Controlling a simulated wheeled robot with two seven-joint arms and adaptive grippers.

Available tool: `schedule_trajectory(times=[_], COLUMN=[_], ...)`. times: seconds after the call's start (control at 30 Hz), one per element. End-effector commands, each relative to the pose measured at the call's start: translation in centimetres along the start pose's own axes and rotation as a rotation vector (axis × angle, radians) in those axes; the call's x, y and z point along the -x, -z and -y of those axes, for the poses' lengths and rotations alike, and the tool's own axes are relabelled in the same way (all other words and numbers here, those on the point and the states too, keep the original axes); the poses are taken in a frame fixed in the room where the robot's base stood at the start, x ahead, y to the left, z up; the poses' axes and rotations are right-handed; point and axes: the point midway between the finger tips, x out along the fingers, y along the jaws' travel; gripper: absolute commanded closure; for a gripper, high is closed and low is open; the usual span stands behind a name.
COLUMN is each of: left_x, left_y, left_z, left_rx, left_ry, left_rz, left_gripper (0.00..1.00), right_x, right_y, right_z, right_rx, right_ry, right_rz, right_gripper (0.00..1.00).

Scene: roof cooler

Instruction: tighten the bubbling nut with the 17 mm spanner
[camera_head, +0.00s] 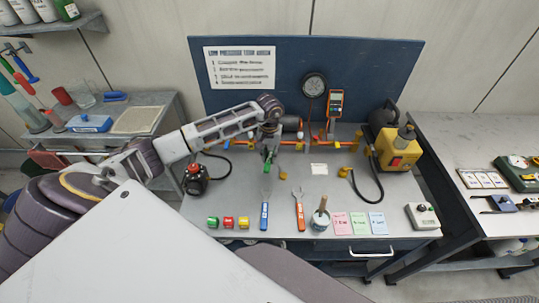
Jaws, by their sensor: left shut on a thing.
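My left gripper (270,132) is over the back middle of the bench, at the orange pipe run (320,142). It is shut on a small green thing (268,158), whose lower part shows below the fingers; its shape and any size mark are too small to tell. A spanner with a blue handle (264,215) and one with an orange handle (299,215) lie side by side on the bench, apart from my gripper. Their size marks cannot be read. No bubbles can be made out on the pipe fittings, and the gripper hides part of them. My right gripper is not in view.
The bench (385,215) also holds a dark round-topped vessel (195,182), several coloured rolls (228,222), a brush pot (320,219), coloured cards (360,223), a yellow pump (398,150) and a grey switch box (422,215). A gauge (314,85) and orange meter (335,102) stand behind.

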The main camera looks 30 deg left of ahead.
Motion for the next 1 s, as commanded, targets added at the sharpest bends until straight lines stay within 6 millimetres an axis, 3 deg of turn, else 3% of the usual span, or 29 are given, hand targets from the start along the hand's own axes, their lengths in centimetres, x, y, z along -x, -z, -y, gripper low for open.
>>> schedule_trajectory(times=[1.0], left_x=[-0.05], left_y=[0.61], left_z=[0.03], left_rx=[0.001], left_ry=[0.0], left_rz=[0.0], left_gripper=[1.0], right_x=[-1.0], right_y=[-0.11], right_z=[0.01], right_rx=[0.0], right_ry=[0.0], right_rz=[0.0], right_gripper=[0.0])
